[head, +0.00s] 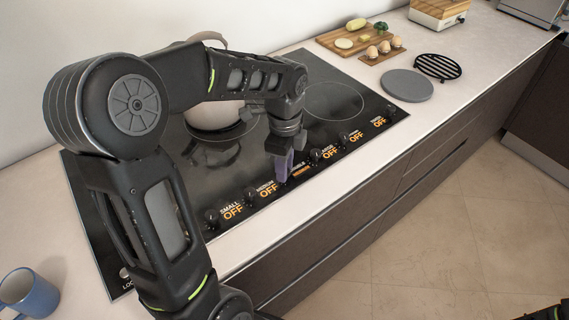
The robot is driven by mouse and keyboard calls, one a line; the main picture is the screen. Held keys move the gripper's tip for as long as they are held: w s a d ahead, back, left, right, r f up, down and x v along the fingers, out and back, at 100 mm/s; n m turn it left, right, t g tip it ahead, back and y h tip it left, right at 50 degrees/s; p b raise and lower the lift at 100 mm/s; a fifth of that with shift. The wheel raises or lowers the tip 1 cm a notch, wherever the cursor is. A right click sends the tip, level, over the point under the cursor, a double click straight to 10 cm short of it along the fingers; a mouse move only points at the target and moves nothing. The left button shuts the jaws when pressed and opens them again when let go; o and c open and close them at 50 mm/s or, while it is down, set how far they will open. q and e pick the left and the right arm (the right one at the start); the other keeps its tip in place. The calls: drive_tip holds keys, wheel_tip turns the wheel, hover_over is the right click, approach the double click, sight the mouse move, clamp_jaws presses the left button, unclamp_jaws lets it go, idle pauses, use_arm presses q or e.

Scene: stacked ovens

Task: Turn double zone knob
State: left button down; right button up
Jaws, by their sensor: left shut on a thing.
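The black cooktop (262,205) is set in a pale counter, with a row of small black knobs along its front edge. My left gripper (283,172) points down at the middle of this row and is shut on the double zone knob, which its fingers hide almost wholly. The label beside that knob is partly covered, with an orange patch showing. The neighbouring knobs, such as the small zone knob (212,217) and the medium zone knob (250,194), read OFF. My right gripper is not in view.
A light pot (212,116) stands on the cooktop behind my left arm. A blue mug (28,294) is at the lower left. A cutting board (333,41) with vegetables, eggs (378,50), a grey round plate (407,85) and a black rack (438,67) lie to the right.

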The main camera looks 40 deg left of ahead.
use_arm(q)
drive_tip(key=shift+m, duration=1.6)
drive_tip(key=c, duration=1.1)
unclamp_jaws()
drive_tip(key=shift+c, duration=0.2)
wheel_tip(320, 180, up, 8)
drive_tip(key=shift+f, duration=0.1)
